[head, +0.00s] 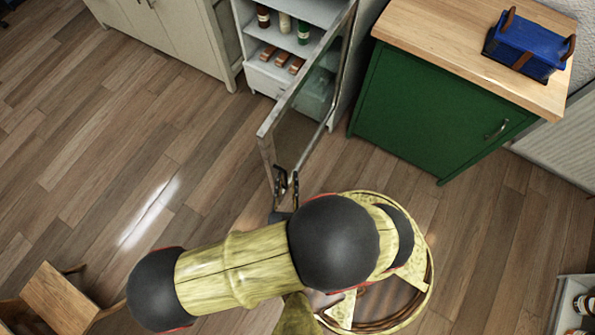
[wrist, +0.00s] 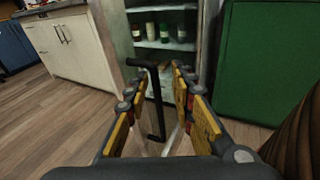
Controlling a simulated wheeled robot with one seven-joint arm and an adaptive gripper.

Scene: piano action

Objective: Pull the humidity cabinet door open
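The humidity cabinet (head: 285,85) stands at the top of the head view, its shelves in plain sight. Its glass door (head: 310,100) is swung well open and juts out from the cabinet's right side toward me. In the wrist view the door's black bar handle (wrist: 156,105) stands upright between the fingers of my gripper (wrist: 158,80). The fingers are apart, with gaps visible beside the bar, so my gripper is open around the handle. In the head view my gripper (head: 286,186) is at the door's free edge, partly hidden by my arm.
Bottles (head: 284,22) and small brown blocks (head: 282,58) sit on the cabinet's shelves. A green cabinet (head: 430,110) with a wooden top and blue box (head: 527,45) stands right of the door. A white cabinet (head: 165,35) is to the left. The wooden floor (head: 130,130) left of the door is clear.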

